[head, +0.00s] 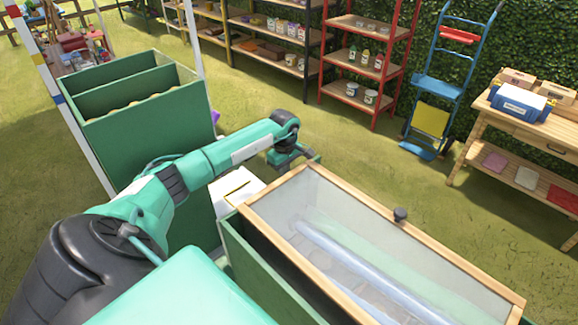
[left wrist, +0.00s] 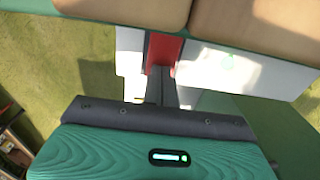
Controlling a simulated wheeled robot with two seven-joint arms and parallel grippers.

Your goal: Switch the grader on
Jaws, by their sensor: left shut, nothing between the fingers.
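A white box (head: 236,188), which looks like part of the grader, stands between the tall green bin and the glass-lidded green box. In the left wrist view a white panel (left wrist: 245,72) carries a red part (left wrist: 165,52) and a small green mark. My left gripper (left wrist: 161,72) is shut and empty, its fingertips in front of the red part. I cannot tell whether they touch it. In the head view my left arm reaches over the white box, and its fingers are hard to make out. My right gripper is not in view.
The tall green bin (head: 150,120) stands on the left. The wood-framed glass lid (head: 375,240) with a dark knob is close on the right. Shelves, a blue hand truck (head: 437,85) and a wooden table (head: 530,125) stand behind, across open grass.

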